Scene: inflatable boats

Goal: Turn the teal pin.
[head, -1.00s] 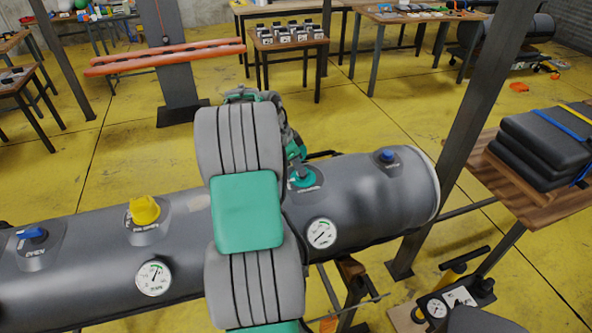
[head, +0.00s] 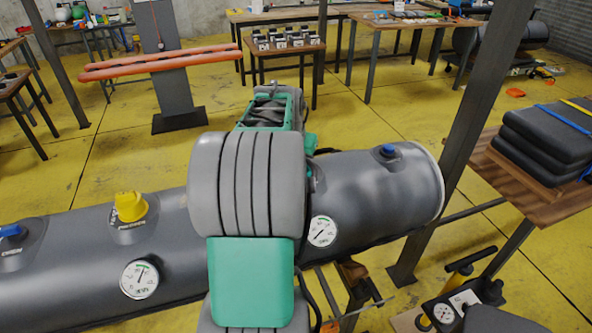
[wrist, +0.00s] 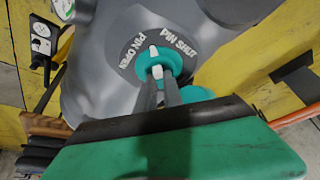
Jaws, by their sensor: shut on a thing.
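The teal pin (wrist: 160,61) stands on the dark grey tube (wrist: 90,85) in the wrist view, in a round dark label reading "PIN OPEN" and "PIN SHUT". A white mark on the pin points up the picture, roughly between the two wordings. My gripper (wrist: 159,80) has its two dark fingers closed about the pin, with a white part between them. In the head view the tube (head: 380,195) runs across the picture. My own arm hides the pin and the gripper there.
A yellow knob (head: 130,207), a blue knob (head: 388,152) and gauges (head: 139,279) (head: 322,231) sit on the tube. A dark post (head: 465,150) and a wooden table (head: 500,180) with folded black pads stand at right. Yellow floor is open behind the tube.

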